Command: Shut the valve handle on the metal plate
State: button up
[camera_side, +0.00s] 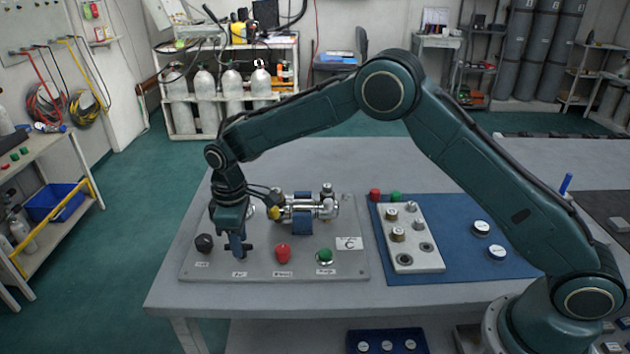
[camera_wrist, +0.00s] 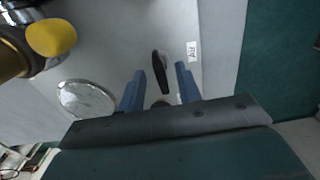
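The metal plate (camera_side: 350,268) lies on the grey table and carries a row of controls. My gripper (camera_side: 237,250) points down over the plate's left part, at the control with the label "Air" in front. In the wrist view my gripper (camera_wrist: 160,72) has its two blue fingers apart. The black valve handle (camera_wrist: 161,68) lies between them, with a visible gap on each side. In the side view the fingers hide most of this handle; a dark bit shows beside them. I cannot tell how far down the fingers reach around it.
On the plate are a black knob (camera_side: 204,243), a red knob (camera_side: 283,253), a green knob (camera_side: 325,256) and a chrome fitting (camera_side: 326,207) with a yellow part close to my gripper. A round gauge (camera_wrist: 86,98) is nearby. A blue mat (camera_side: 465,265) with a block lies right.

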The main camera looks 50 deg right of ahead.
aim_at(243, 244)
notch_tip(243, 244, up, 14)
dwell(0.7)
jog(key=s+d+r+m+t, duration=0.3)
jog(key=s+d+r+m, duration=0.1)
jog(key=s+d+r, duration=1.05)
jog(key=s+d+f+m+t, duration=0.1)
jog(key=s+d+f+m, duration=0.1)
jog(key=s, duration=0.8)
jog(key=s+d+f+m+t, duration=0.1)
jog(key=s+f, duration=0.3)
jog(key=s, duration=0.7)
jog(key=shift+s+d+m+t, duration=0.25)
jog(key=shift+d+m+t, duration=0.05)
jog(key=shift+d+m, duration=0.6)
